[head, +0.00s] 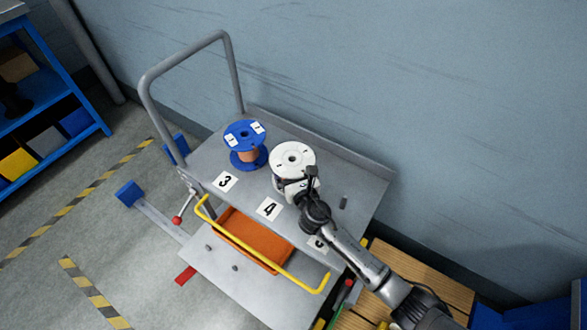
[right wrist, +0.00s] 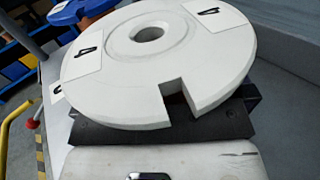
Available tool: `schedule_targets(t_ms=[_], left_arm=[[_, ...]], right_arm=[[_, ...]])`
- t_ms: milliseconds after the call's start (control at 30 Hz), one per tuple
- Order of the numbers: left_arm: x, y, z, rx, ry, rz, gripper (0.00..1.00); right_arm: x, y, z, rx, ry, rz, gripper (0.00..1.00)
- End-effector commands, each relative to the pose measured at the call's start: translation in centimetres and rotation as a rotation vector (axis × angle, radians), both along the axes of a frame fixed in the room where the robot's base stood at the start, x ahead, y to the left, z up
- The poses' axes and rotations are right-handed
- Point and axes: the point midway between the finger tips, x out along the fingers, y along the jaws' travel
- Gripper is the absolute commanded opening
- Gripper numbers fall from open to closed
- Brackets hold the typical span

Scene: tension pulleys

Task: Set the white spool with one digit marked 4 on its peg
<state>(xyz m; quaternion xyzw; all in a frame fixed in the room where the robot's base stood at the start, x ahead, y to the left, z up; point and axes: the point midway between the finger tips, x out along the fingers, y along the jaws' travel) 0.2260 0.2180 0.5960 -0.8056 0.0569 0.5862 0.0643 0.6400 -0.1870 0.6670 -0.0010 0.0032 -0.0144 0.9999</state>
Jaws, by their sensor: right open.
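The white spool (head: 293,157) stands on the cart's top deck behind the printed 4 label (head: 270,208), looking upright. In the right wrist view, the white spool (right wrist: 215,65) fills the top of the picture, with 4 tags on its upper flange and a notch in its near rim. My right gripper (head: 296,186) is at the spool's near side, open. Its dark fingers (right wrist: 165,127) show just below the upper flange; the flange hides their tips and the spool's core. The peg under the spool is hidden, so I cannot tell how the spool is seated. My left gripper is out of view.
A blue spool (head: 246,145) stands left of the white one, behind the 3 label (head: 225,181). A bare peg (head: 343,202) rises to the right. A yellow rail (head: 265,252) and orange bin (head: 247,240) are at the front; a wall stands behind the cart.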

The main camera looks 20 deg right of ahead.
Motion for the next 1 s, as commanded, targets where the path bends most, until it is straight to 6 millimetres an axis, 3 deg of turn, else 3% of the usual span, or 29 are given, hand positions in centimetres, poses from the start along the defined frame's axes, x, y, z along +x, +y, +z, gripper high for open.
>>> schedule_targets(t_ms=[367,800,1000], left_arm=[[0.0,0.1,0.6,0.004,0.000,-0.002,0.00],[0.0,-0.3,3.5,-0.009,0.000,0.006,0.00],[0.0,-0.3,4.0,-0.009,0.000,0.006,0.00]], right_arm=[[-1.1,0.1,0.1,0.001,0.003,0.001,1.00],[-9.4,0.3,0.2,0.001,0.002,0.001,1.00],[-12.2,0.4,0.1,0.000,0.002,0.000,1.00]])
